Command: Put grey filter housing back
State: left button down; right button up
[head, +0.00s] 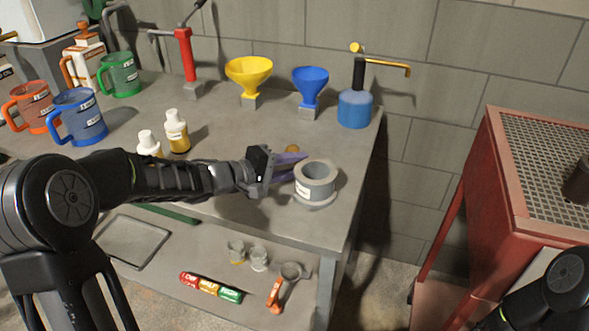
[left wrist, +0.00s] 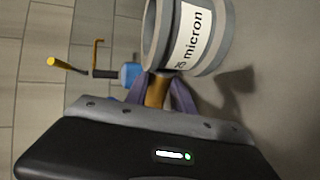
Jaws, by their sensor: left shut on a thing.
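The grey filter housing (head: 318,181) is a short, hollow ring-shaped cylinder with a wider base rim and a white label. It is upright at the right end of the grey workbench top. In the left wrist view the housing (left wrist: 222,40) fills the top, its label reading "micron". My left gripper (head: 290,166) is to the left of the housing, its purple fingers shut on a brown grip (left wrist: 157,92) at the housing's side. I cannot tell whether the base touches the bench. My right arm shows at the bottom right, its gripper out of view.
A blue pump can (head: 355,108), blue funnel (head: 310,86) and yellow funnel (head: 249,77) stand behind. Two small bottles (head: 176,131) and several mugs (head: 78,117) are to the left. A lower shelf holds a tray (head: 133,243). A red stand (head: 490,170) is right, across a gap.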

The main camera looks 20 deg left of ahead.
dwell(0.3)
pick_arm(q)
jog(key=c, duration=1.1)
grip_release()
jog(key=shift+f, duration=0.1)
jog(key=shift+s+a+r, duration=0.15)
jog(key=shift+r, duration=0.05)
jog(key=p+v, duration=0.2)
jog(key=v, duration=0.9)
jog(key=shift+s+a, duration=0.15)
jog(key=shift+s, duration=0.15)
